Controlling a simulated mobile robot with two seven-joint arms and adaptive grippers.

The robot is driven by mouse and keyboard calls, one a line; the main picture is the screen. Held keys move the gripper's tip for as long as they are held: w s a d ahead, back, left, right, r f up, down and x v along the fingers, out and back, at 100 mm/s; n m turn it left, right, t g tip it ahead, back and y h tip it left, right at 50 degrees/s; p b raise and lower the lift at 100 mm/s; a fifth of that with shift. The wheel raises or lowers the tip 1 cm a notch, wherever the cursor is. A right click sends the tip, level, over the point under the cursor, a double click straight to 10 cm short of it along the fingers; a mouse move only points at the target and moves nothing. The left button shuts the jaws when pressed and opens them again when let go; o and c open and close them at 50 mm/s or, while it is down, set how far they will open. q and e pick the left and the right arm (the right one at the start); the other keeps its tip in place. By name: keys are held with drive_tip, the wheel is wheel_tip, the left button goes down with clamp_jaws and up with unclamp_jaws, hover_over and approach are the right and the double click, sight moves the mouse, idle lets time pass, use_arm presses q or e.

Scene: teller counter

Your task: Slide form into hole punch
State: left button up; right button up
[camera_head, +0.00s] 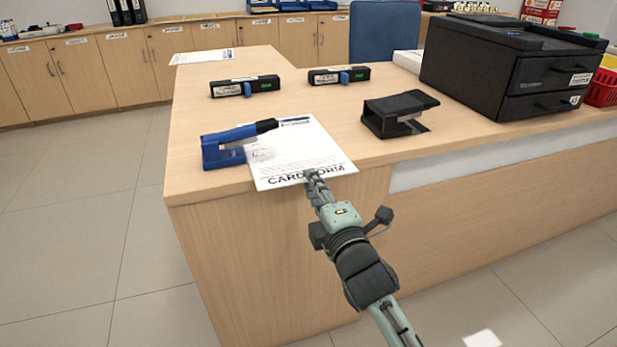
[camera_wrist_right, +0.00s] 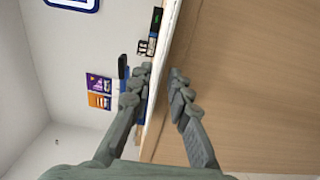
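The white card form (camera_head: 300,160) lies on the desk, its near edge reaching past the desk's front edge. A blue punch-like device (camera_head: 222,151) with a dark-tipped lever stands at the form's left edge. The lever passes above the form; whether paper is inside the slot I cannot tell. My right gripper (camera_head: 313,178) is at the form's near edge. In the right wrist view my right gripper (camera_wrist_right: 159,74) has its fingers apart, one on each side of the thin pale edge of the form or desk. My left gripper is not in view.
A black desk device (camera_head: 395,113) stands right of the form. Two dark stamp-like items (camera_head: 245,86) (camera_head: 339,76) lie behind it. A black drawer unit (camera_head: 510,75) fills the right side. Another paper (camera_head: 203,57) lies at the back left. The desk's front left corner is clear.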

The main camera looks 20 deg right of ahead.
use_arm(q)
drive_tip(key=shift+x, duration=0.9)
use_arm(e)
drive_tip(key=shift+w, duration=1.05)
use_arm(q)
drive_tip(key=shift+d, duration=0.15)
use_arm(e)
drive_tip(key=shift+c, duration=0.7)
clamp_jaws()
